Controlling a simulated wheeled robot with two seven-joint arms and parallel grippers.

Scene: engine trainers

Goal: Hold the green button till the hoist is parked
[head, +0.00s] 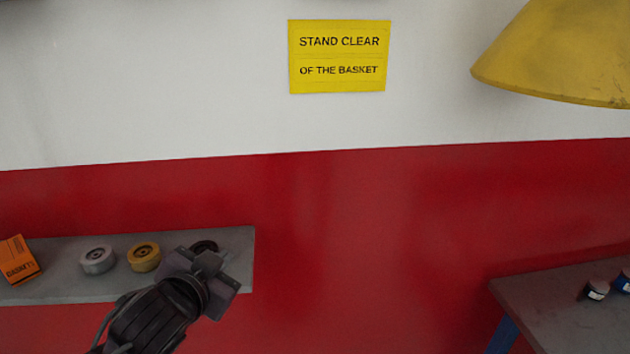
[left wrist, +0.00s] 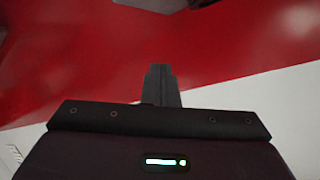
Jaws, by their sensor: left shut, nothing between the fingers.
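My left gripper (head: 207,258) is shut and empty in the head view, held in front of the grey shelf on the red lower wall. Its closed fingers (left wrist: 161,84) also show in the left wrist view, against the red and white wall, touching nothing that I can see. No green button and no hoist that I can identify shows in either view. The green light in the left wrist view is on my own gripper body. My right gripper is not in view.
The shelf (head: 70,290) holds an orange box (head: 18,260), a grey roll (head: 97,260) and a yellow roll (head: 144,257). A yellow sign (head: 339,57) reads "STAND CLEAR OF THE BASKET". A yellow lampshade-like thing (head: 560,55) hangs upper right. A table (head: 560,300) with small jars stands lower right.

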